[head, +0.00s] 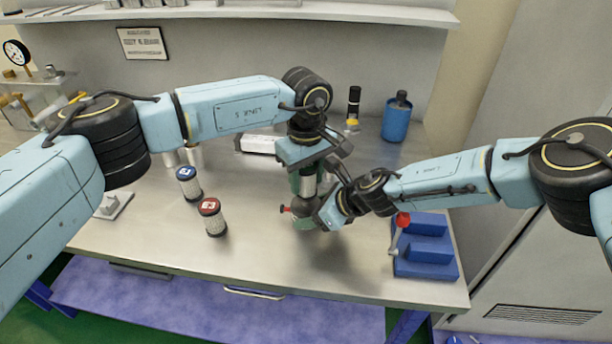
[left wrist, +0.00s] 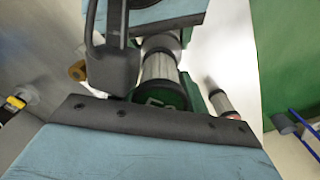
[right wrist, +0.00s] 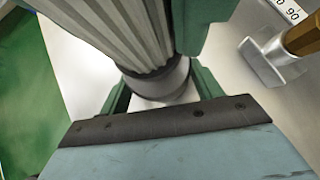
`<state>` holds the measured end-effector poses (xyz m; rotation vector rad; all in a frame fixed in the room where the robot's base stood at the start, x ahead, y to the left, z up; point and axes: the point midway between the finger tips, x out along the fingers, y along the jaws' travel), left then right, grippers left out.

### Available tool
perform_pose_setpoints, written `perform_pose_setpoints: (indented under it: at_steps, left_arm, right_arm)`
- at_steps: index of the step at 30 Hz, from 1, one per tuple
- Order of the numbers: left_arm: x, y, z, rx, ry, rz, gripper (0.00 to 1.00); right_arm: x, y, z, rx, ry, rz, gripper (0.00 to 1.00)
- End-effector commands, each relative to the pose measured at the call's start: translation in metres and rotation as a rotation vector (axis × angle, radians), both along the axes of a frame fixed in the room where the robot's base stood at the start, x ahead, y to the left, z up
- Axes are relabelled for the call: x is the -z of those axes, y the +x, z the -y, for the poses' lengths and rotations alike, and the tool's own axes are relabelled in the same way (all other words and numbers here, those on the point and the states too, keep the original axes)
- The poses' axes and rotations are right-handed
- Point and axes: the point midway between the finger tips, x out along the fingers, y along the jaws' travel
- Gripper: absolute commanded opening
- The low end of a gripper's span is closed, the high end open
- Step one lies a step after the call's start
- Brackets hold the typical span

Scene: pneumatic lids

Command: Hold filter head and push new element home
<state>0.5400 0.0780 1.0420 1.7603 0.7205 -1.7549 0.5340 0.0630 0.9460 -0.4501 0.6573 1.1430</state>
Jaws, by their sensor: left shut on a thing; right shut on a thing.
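The new element, with a pale pleated body and a green cap, stands upright in the middle of the bench in the head view (head: 308,185). Its green cap faces the left wrist camera (left wrist: 162,97). My left gripper (head: 306,172) comes down from above and is shut on the element. Its pleats fill the top of the right wrist view (right wrist: 115,32). The round dark filter head (head: 303,209), with a small red knob, is directly below the element. My right gripper (head: 320,214) is shut on the filter head from the right. How deep the element sits is hidden.
A blue-capped element (head: 190,184) and a red-capped element (head: 212,216) stand to the left. A blue fixture (head: 426,247) with a red-knobbed lever is at the right front. A blue bottle (head: 397,118) and a black bottle (head: 353,104) stand behind. The front middle is clear.

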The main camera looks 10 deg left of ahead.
Motion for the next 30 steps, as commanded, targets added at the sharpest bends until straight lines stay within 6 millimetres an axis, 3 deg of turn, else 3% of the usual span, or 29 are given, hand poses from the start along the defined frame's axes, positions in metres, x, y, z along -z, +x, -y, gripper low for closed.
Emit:
perform_pose_setpoints:
  at_steps: [30]
  left_arm:
    - [-0.013, -0.003, -0.001, -0.003, 0.006, -0.006, 0.22]
  right_arm:
    - [-0.002, 0.0, -0.001, -0.004, 0.001, 0.002, 0.41]
